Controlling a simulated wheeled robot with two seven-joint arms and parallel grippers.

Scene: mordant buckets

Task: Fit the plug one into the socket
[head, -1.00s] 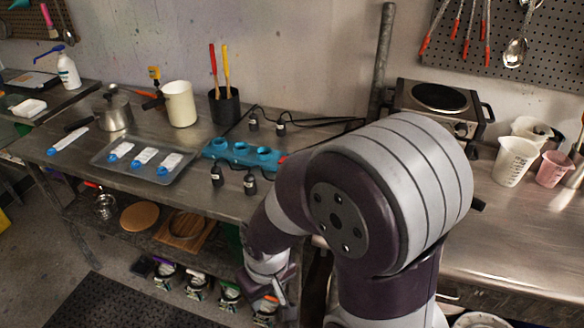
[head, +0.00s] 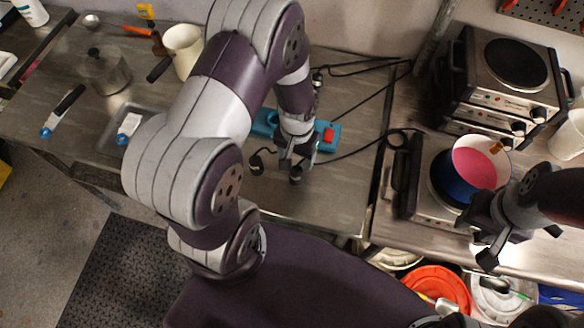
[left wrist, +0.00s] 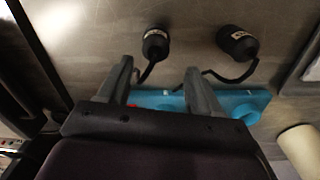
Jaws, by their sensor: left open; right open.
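The blue socket strip (head: 265,123) with a red switch (head: 328,135) lies on the left bench, partly hidden by my left arm. It also shows in the left wrist view (left wrist: 235,102). Two black plugs with cables lie in front of it, a left plug (head: 257,163) and a right plug (head: 296,175). The wrist view shows them too (left wrist: 237,43), (left wrist: 155,43), with labels too small to read. Which is plug one I cannot tell. My left gripper (head: 297,158) is open and empty above the bench, between strip and plugs. My right gripper (head: 488,243) is open at the right.
Another black plug (head: 316,77) lies behind the strip. A pot with pink contents (head: 474,167) stands on a hot plate near my right gripper. Stacked hot plates (head: 500,85) stand behind. A tray (head: 110,137) lies left. Bench right of the plugs is clear except for cables.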

